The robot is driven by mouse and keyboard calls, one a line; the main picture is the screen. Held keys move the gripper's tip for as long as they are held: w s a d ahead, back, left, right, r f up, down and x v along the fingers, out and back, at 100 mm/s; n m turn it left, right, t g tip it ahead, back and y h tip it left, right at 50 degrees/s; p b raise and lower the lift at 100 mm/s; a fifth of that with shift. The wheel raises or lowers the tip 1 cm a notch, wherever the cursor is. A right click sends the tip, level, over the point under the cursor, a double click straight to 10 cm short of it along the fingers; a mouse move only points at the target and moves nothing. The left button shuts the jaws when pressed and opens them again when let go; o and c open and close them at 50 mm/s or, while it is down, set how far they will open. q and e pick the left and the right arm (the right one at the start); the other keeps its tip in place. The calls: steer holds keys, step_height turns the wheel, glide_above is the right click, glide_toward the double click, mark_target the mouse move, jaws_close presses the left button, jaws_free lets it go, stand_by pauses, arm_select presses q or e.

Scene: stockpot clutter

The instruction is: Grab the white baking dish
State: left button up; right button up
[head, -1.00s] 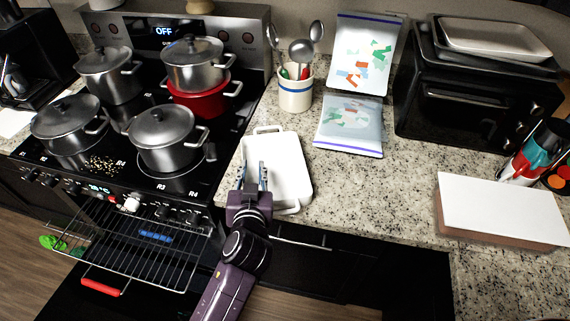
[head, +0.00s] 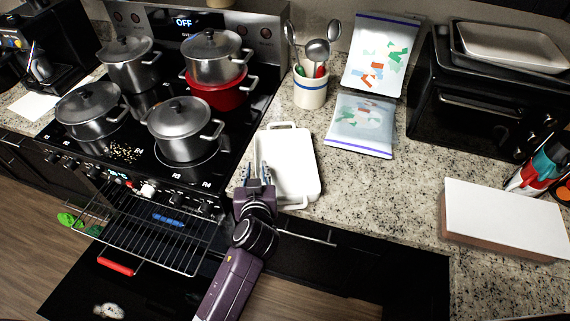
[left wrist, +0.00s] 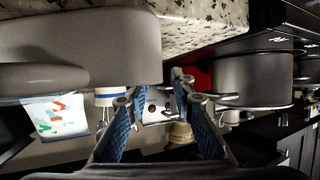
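The white baking dish (head: 298,165) lies on the granite counter just right of the stove, near the front edge. It is a rectangle with a handle at its far and near ends. In the left wrist view the dish (left wrist: 80,45) fills the upper left, with a handle at the left edge. My left gripper (head: 257,174) is open at the dish's near left side, its fingers pointing away from me. In the left wrist view the gripper (left wrist: 158,105) shows blue-padded fingers spread apart with nothing held. I cannot tell whether a finger touches the dish.
Several lidded pots stand on the stove (head: 140,165), one above a red pot (head: 218,92). The oven door is down with a rack (head: 150,235) out. A utensil crock (head: 310,90), bagged packs (head: 360,125), a toaster oven (head: 470,100) and a white-topped box (head: 505,215) are on the counter.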

arm_select(q)
steer(key=shift+p+x, duration=0.5)
steer(key=shift+x, duration=1.5)
steer(key=shift+s+a+f, duration=0.1)
steer(key=shift+a, duration=0.05)
jaws_close()
